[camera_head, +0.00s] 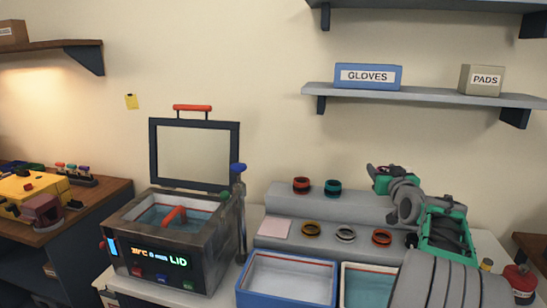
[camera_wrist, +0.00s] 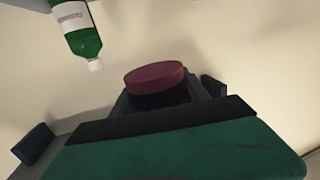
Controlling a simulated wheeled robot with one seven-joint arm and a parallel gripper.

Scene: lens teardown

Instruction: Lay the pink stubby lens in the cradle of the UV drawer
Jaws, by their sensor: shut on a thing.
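In the wrist view a dark pink, short round lens (camera_wrist: 153,75) with a black ribbed side sits between the dark fingers of my gripper (camera_wrist: 160,98). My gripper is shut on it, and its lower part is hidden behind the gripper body. In the head view my gripper (camera_head: 380,178) is raised over the right end of the grey stepped stand; the lens cannot be made out clearly there. I cannot identify the UV drawer or its cradle for certain in either view.
A tank (camera_head: 170,240) with its lid up stands at the centre left, a blue-topped post (camera_head: 240,210) beside it. The stepped stand (camera_head: 370,208) holds several coloured rings. A blue-rimmed tray (camera_head: 288,298) lies in front. A green bottle (camera_wrist: 82,35) shows in the wrist view.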

